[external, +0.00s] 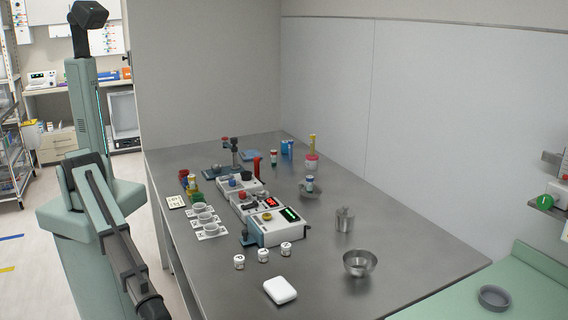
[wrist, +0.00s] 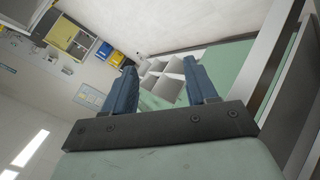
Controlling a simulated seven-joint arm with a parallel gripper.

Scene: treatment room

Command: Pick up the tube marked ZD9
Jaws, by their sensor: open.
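No marking ZD9 can be read in either view, so I cannot tell which tube carries it. In the external view, a small tube with a pale label and blue end (external: 310,183) stands in a grey holder right of the devices on the steel table. Colourful tube-like items (external: 188,182) stand at the table's left edge. My gripper (wrist: 160,82) shows in the wrist view, its two blue fingers apart with nothing between them. It faces away from these items; the external view does not show its fingers.
The steel table (external: 400,250) holds devices with lit displays (external: 270,228), white cups (external: 203,218), three small jars (external: 263,254), a white case (external: 280,290), a metal bowl (external: 360,263) and a metal bottle (external: 345,219). A wall stands behind. The table's right part is mostly clear.

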